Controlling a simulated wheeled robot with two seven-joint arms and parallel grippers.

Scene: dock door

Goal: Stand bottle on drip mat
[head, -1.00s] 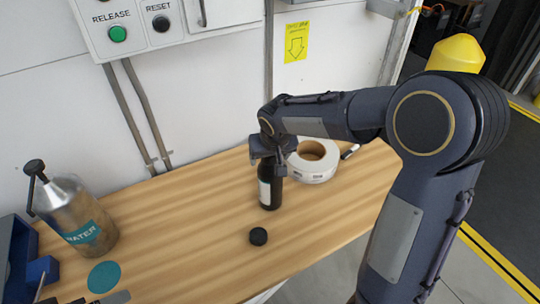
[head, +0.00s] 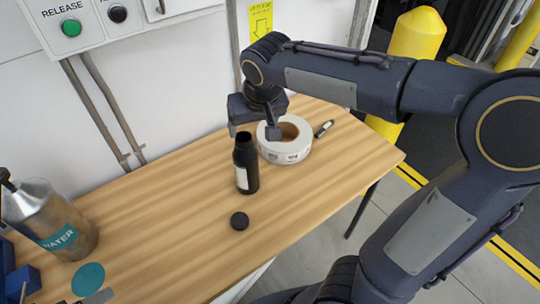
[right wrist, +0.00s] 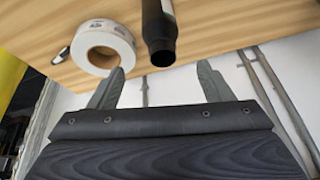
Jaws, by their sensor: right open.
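The black bottle (head: 245,165) with a pale label stands upright and uncapped on the wooden bench, near its middle. In the right wrist view the bottle (right wrist: 160,30) shows its open mouth towards me. The drip mat appears to be the flat teal disc (head: 88,279) at the lower left of the bench, with nothing on it. My right gripper (head: 254,131) is open and empty, above and apart from the bottle. Its two fingers in the right wrist view (right wrist: 160,84) have the bottle's mouth between them in the picture, beyond their tips. My left gripper is out of view.
A black cap (head: 239,221) lies in front of the bottle. A white tape roll (head: 285,150) and a marker (head: 324,129) lie behind it to the right. A metal water can (head: 50,222) stands at the left. Bench between bottle and mat is clear.

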